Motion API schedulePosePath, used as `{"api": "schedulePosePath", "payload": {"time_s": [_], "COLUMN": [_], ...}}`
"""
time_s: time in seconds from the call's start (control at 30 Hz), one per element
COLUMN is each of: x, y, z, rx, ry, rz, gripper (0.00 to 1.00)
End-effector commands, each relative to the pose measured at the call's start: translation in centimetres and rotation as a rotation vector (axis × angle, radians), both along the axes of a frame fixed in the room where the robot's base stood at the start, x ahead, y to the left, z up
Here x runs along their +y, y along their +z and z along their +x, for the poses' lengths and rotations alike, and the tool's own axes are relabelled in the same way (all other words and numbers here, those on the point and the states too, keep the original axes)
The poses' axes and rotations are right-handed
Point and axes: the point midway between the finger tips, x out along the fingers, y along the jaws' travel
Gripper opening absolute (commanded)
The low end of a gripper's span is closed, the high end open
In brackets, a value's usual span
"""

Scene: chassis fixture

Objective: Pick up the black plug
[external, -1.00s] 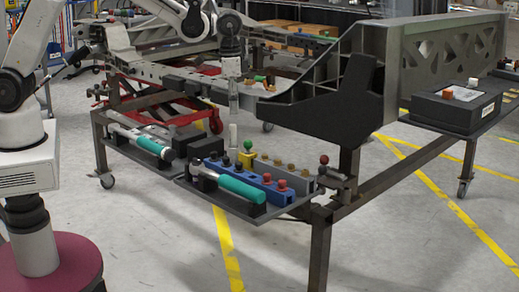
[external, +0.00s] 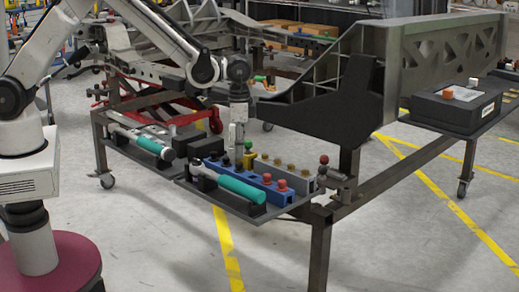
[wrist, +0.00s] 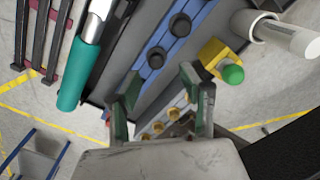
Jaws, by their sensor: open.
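Two black plugs stand in a blue rack; in the wrist view one black plug (wrist: 156,57) is nearer my fingers and the other black plug (wrist: 180,24) is farther up the blue rack (wrist: 205,10). In the external view a black plug (external: 226,161) shows at the rack's left part, partly crowded by neighbouring parts. My gripper (wrist: 156,93) is open and empty, its fingers spread just below the nearer black plug in the wrist picture. In the external view my gripper (external: 238,152) points down over the tray, close above the rack and the yellow block.
A yellow block with a green plug (wrist: 232,74) stands close to my right finger. Red plugs (external: 281,184) sit on the blue rack's right part. Brass plugs (wrist: 158,127) sit in another rack. A teal-handled tool (external: 242,188) lies along the tray's front.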

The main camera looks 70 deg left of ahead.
Motion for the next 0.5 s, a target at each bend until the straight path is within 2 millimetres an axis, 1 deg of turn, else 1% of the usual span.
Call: {"api": "schedulePosePath", "payload": {"time_s": [0.17, 0.4, 0.5], "x": [-0.2, -0.4, -0.4], "y": [-1.4, -4.7, -5.2], "z": [-0.2, -0.5, -0.5], "rx": [0.0, 0.0, 0.0], "ry": [0.0, 0.0, 0.0], "rz": [0.0, 0.0, 0.0], "gripper": [0.41, 0.41, 0.41]}}
